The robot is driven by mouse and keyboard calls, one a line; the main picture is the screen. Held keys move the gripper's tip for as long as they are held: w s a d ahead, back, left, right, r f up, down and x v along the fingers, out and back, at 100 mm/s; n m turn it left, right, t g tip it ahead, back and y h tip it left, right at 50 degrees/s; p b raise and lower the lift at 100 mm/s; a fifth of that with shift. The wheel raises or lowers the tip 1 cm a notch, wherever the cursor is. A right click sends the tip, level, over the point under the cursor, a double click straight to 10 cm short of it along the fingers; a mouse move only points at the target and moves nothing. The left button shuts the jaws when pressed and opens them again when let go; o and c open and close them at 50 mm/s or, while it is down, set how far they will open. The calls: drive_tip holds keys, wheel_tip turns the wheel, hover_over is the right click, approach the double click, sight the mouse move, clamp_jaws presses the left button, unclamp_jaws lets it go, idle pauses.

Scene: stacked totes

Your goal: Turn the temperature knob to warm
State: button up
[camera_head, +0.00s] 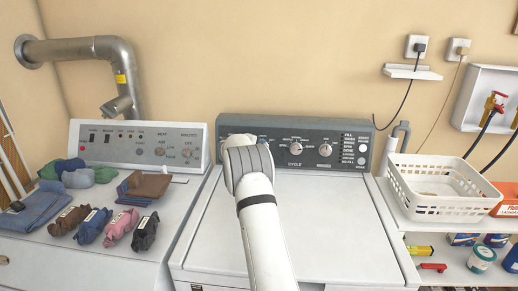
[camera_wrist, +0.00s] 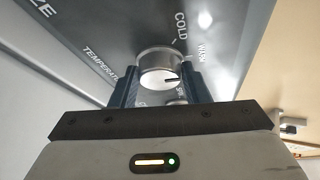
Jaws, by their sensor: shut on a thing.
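The temperature knob (camera_wrist: 158,66) is a round silver knob with a dark pointer line on its face. The line points to the right in the wrist view. The words COLD (camera_wrist: 181,27) and WARM (camera_wrist: 203,52) are printed on the dark panel around it, and TEMPERATURE is partly covered. My gripper (camera_wrist: 161,82) is shut on the knob, with one dark finger on each side. In the head view my arm hides the knob and the fingers at the left part of the washer's control panel (camera_head: 270,132).
The cycle knob (camera_head: 295,149) and another knob (camera_head: 325,150) sit to the right on the panel. Folded clothes and several bundles lie on the left machine (camera_head: 185,195). A white basket (camera_head: 440,205) stands at right.

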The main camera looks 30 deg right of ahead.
drive_tip(key=o, duration=1)
drive_tip(key=shift+w, duration=0.1)
drive_tip(key=b+v, duration=0.1)
drive_tip(key=v, duration=0.6)
drive_tip(key=shift+a+r, duration=0.1)
drive_tip(key=shift+a, duration=0.25)
